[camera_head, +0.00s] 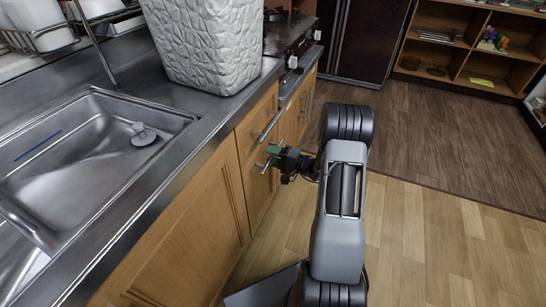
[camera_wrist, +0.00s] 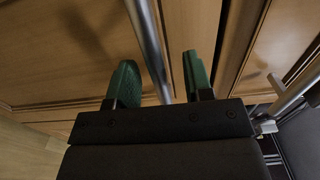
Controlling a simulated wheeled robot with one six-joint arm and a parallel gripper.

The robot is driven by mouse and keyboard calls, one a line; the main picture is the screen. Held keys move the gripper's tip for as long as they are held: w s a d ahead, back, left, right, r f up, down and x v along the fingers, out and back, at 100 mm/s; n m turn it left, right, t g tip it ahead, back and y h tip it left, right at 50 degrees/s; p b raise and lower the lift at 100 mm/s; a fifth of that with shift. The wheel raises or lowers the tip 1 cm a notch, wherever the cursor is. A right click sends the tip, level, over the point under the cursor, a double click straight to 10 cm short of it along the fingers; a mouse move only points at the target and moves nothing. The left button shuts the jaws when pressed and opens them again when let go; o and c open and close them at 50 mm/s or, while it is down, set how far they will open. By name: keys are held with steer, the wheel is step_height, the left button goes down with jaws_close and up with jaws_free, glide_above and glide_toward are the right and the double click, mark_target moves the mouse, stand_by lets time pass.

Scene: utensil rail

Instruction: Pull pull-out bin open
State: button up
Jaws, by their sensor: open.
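My gripper (camera_head: 273,154) is at the wooden cabinet fronts below the counter, with its green fingers apart. In the wrist view, a metal bar handle (camera_wrist: 146,30) runs between the open fingers of my gripper (camera_wrist: 158,82); I cannot tell whether either finger touches it. The handle also shows beside the fingers in the head view (camera_head: 262,169). The wooden front (camera_head: 258,190) behind it, apparently the pull-out bin's, looks closed and flush with its neighbours. Its inside is hidden, and my gripper covers part of it.
Another bar handle (camera_head: 270,126) is just above my gripper. A sink (camera_head: 85,150) and a white textured basket (camera_head: 203,45) are on the counter at left. The wooden floor (camera_head: 415,230) to the right is clear. Open shelves (camera_head: 475,45) stand at the back.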

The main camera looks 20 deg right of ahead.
steer(key=shift+a, duration=0.1)
steer(key=shift+c, duration=0.2)
jaws_close()
stand_by(0.4)
